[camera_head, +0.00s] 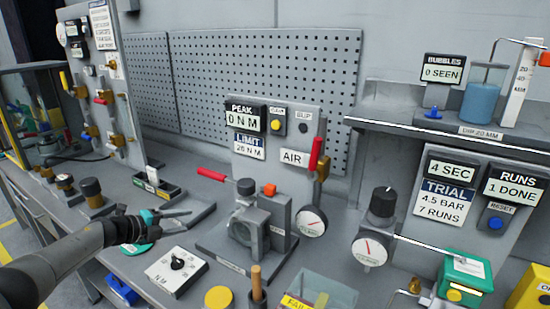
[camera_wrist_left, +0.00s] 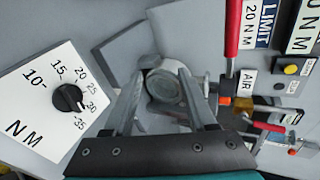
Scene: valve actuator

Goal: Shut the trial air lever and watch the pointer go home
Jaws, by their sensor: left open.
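The red air lever (camera_head: 315,155) stands upright on a brass valve beside the AIR label (camera_head: 294,158); it also shows in the left wrist view (camera_wrist_left: 268,127). A white pointer gauge (camera_head: 311,221) sits below it. A second red handle (camera_head: 212,174) sticks out leftward from the grey valve actuator (camera_head: 247,228) and shows in the left wrist view (camera_wrist_left: 232,28). My left gripper (camera_head: 188,212) is open and empty, left of the actuator and apart from both levers. In the left wrist view my fingers (camera_wrist_left: 163,80) frame the actuator's round grey end (camera_wrist_left: 163,86). My right gripper is out of view.
A N M dial box (camera_head: 176,268) lies below my left gripper. A small parts tray (camera_head: 158,183) is behind it. A second pointer gauge (camera_head: 370,248) with a black knob (camera_head: 383,202) stands right of the actuator. A clear bin (camera_head: 322,290) is in front.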

